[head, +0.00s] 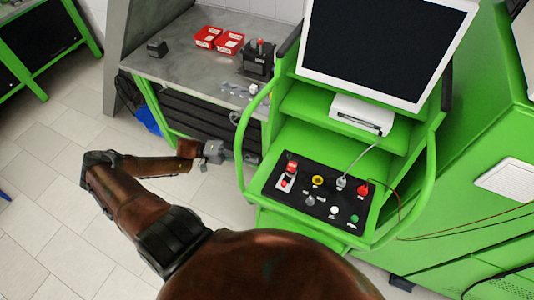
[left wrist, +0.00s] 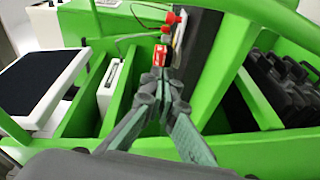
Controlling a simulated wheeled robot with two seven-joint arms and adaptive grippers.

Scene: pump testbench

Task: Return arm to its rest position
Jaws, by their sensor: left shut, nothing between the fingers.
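My left arm (head: 137,190) comes in from the lower left of the head view, bent at the elbow. Its gripper (head: 250,158) is left of the green testbench's control panel (head: 318,196), close to the green tube handle. In the left wrist view the left gripper's fingers (left wrist: 162,82) are shut with nothing between them. They point toward the panel's edge and a red switch (left wrist: 160,55). Whether the fingers touch the bench cannot be told. My right gripper is in neither view.
A green tube handle (head: 241,150) curves beside the panel. A monitor (head: 380,45) and a white device (head: 361,114) are above it. A grey worktable (head: 190,62) with red bins (head: 208,37) stands behind. Cables hang at the right. Tiled floor (head: 60,190) is clear at the left.

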